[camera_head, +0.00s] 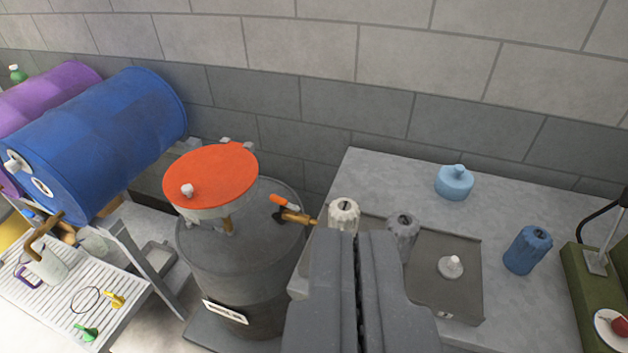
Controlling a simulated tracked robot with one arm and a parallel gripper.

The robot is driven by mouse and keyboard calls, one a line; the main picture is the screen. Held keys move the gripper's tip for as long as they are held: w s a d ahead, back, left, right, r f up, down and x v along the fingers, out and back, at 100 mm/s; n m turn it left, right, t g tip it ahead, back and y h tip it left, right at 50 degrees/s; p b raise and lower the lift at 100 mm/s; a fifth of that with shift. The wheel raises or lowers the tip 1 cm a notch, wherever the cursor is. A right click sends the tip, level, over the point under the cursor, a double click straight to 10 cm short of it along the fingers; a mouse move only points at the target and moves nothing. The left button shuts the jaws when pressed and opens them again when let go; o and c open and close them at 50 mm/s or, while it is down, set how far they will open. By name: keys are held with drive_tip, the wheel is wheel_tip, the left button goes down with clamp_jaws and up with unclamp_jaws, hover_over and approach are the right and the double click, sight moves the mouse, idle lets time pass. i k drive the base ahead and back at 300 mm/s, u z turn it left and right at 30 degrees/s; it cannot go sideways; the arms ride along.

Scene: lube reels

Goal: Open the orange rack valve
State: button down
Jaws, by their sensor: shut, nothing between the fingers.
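My gripper (354,238) is shut and empty, reaching in from the bottom edge with its two dark fingers together. An orange-handled brass valve (283,202) is at the top of the grey drum (236,262), left of my fingertips and apart from them. On the rack at the left, a brown tap (43,232) is in front of the blue drum (112,135). I cannot tell which of these is the rack valve, or whether either is open.
A round orange lid (211,176) sits over the grey drum. The grey table (375,180) on the right bears a white bottle (343,212), a grey bottle (402,234), a blue bottle (527,249) and a light blue jar (454,182). A slatted tray (70,300) is at lower left.

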sight(281, 201)
drive_tip(key=z, duration=0.35)
drive_tip(key=i, duration=1.55)
drive_tip(key=u, duration=0.5)
